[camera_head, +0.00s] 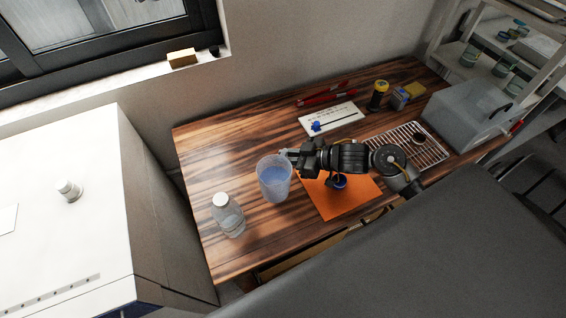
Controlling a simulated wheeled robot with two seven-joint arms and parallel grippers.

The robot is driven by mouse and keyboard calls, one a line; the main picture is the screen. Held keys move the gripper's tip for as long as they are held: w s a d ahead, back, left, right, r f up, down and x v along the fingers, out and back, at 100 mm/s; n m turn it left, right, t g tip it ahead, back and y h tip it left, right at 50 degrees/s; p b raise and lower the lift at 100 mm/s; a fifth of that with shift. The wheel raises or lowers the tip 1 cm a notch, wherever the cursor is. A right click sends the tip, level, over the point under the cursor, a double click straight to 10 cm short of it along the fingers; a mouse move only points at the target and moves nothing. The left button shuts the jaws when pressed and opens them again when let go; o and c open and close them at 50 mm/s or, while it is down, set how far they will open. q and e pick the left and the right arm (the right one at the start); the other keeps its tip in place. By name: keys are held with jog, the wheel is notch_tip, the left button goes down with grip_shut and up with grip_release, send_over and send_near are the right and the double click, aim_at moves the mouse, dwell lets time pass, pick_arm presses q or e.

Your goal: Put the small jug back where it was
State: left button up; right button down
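The small jug (274,180) is a translucent bluish plastic vessel. It appears upright on the wooden table, left of the orange mat (350,205). My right gripper (289,156) reaches in from the right, and its fingertips are at the jug's upper right rim. The fingers are dark and small here, so I cannot tell whether they are closed on the jug or only beside it. Any handle on that side is hidden by the gripper. My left gripper is not in view.
A clear bottle with a white cap (228,216) stands close, left of the jug. A wire rack (424,150), a grey box (462,115) and a white card (331,119) lie farther right and back. The table's back left is clear.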

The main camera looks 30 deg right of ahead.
jog(key=shift+w+a+f, duration=0.1)
jog(key=shift+w+f, duration=0.75)
jog(key=shift+f, duration=0.15)
notch_tip(320, 180, down, 3)
jog(key=shift+r, duration=0.1)
jog(key=shift+f, duration=0.2)
jog(key=shift+f, duration=0.15)
jog(key=c, duration=1.4)
grip_release()
